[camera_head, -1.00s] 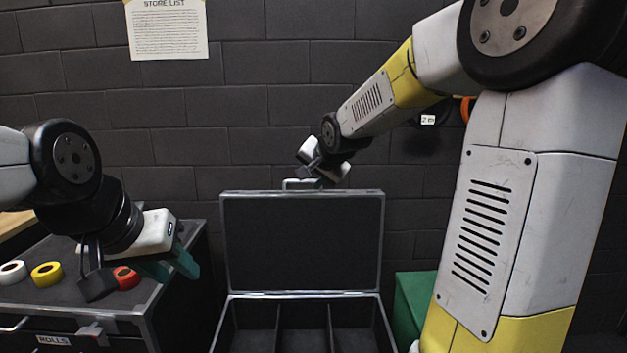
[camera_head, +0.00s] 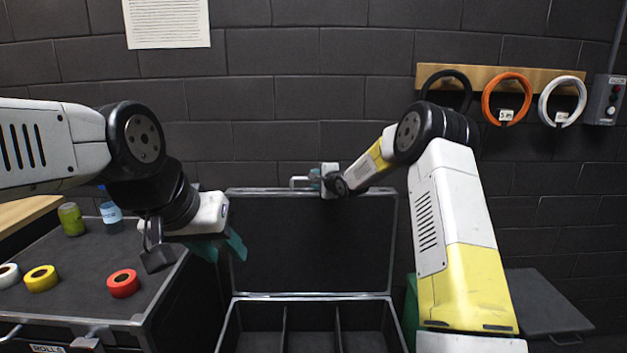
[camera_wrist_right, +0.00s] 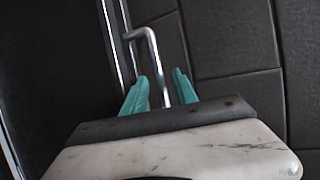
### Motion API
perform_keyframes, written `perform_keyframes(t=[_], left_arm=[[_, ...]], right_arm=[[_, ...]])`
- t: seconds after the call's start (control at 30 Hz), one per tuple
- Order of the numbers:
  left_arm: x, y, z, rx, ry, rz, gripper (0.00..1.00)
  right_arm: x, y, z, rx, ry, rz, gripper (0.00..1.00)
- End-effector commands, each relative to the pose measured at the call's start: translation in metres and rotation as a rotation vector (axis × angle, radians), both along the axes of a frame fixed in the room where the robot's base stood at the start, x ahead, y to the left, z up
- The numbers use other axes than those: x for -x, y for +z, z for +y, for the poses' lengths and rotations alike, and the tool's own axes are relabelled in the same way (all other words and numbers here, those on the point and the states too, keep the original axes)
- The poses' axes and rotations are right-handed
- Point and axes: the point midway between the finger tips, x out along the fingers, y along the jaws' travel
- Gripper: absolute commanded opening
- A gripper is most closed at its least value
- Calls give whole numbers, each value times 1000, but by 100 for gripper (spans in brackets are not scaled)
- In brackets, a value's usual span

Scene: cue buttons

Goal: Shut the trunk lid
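The trunk (camera_head: 310,297) stands open in front of me, its black lid (camera_head: 312,240) raised upright against the wall side. A metal handle (camera_head: 300,183) is at the lid's top edge. My right gripper (camera_head: 322,180) is at that edge beside the handle. In the right wrist view the handle (camera_wrist_right: 152,50) runs between the teal fingers of the right gripper (camera_wrist_right: 161,90), with a gap visible on both sides. My left gripper (camera_head: 222,248) hangs left of the lid, its teal fingers apart and nothing between them.
A black case (camera_head: 75,300) at left carries a red tape roll (camera_head: 123,283), a yellow roll (camera_head: 41,278), a white roll, a green jar (camera_head: 71,219) and a blue bottle (camera_head: 111,216). Cable rings hang from a wooden rack (camera_head: 500,76) at right. The trunk's compartments look empty.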

Motion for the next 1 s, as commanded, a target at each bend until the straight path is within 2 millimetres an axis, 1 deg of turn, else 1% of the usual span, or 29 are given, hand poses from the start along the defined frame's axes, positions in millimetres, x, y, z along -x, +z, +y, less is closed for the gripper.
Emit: perform_keyframes(t=[0.03,0.1,0.23,0.37,0.57,0.6,0.67,0.7,0.77,1.0], left_arm=[[0,0,0,0,0,0,36],[0,0,0,0,0,0,36],[0,0,0,0,0,0,36],[0,0,0,0,0,0,36],[0,0,0,0,0,0,36],[0,0,0,0,0,0,36],[0,0,0,0,0,0,36],[0,0,0,0,0,0,36],[0,0,0,0,0,0,36],[0,0,0,0,0,0,36]], right_arm=[[-8,-3,5,0,1,-1,34],[-16,-6,7,1,0,0,34],[-25,-9,11,1,0,0,34],[-29,-9,13,1,0,0,34],[-29,-9,13,2,-1,1,34],[-29,-10,13,2,-1,1,30],[-29,-10,13,2,-1,1,19],[-29,-10,13,2,-1,1,11],[-29,-10,13,2,-1,1,0],[-29,-10,13,2,-1,1,0]])
